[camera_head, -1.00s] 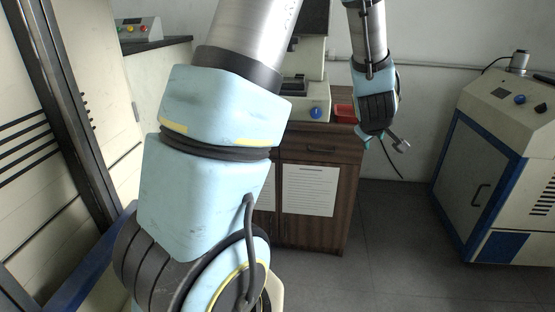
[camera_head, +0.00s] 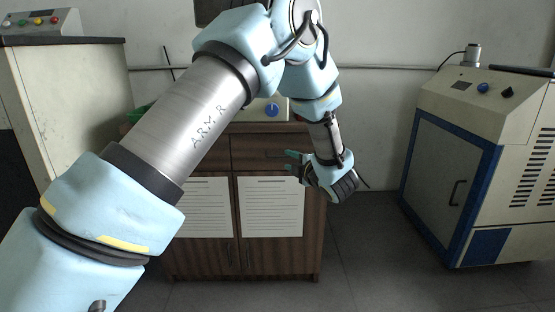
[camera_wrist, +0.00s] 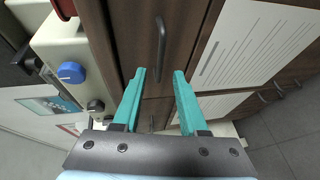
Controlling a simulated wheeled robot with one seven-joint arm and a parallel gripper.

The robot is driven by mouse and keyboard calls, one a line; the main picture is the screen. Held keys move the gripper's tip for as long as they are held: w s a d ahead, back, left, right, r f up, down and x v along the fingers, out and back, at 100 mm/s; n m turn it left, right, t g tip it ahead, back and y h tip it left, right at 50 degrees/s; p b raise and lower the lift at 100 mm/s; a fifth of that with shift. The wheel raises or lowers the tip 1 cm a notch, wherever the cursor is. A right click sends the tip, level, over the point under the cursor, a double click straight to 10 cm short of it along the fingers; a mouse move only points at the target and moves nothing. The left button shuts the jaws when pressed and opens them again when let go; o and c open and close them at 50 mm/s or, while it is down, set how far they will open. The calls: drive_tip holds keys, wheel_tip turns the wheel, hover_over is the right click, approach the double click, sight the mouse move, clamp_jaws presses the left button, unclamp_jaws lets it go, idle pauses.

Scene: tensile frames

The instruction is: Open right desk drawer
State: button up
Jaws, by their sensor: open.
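The dark-brown wooden desk (camera_head: 312,230) stands against the back wall. Its right drawer (camera_head: 248,146) looks shut, flush with the front, above the right door. In the wrist view the picture is turned sideways, and the drawer's dark bar handle (camera_wrist: 161,48) lies just beyond the fingertips, roughly in line with the gap between them. My gripper (camera_head: 291,161) is in front of the drawer's right part, fingers pointing left. In the wrist view its teal fingers (camera_wrist: 159,74) are apart with nothing between them. Whether a fingertip touches the handle cannot be told.
A machine with a blue knob (camera_wrist: 71,73) stands on the desk top. White paper sheets (camera_head: 270,207) are on the desk doors. A beige and blue cabinet (camera_head: 455,165) stands at the right, with clear floor (camera_head: 365,240) between. My arm hides the desk's left part.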

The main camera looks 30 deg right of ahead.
sight(283, 157)
drive_tip(key=w, duration=0.4)
drive_tip(key=w+f, duration=0.1)
drive_tip(key=w, duration=0.1)
drive_tip(key=shift+d, duration=0.15)
drive_tip(key=shift+f, duration=0.1)
clamp_jaws()
idle(1.2)
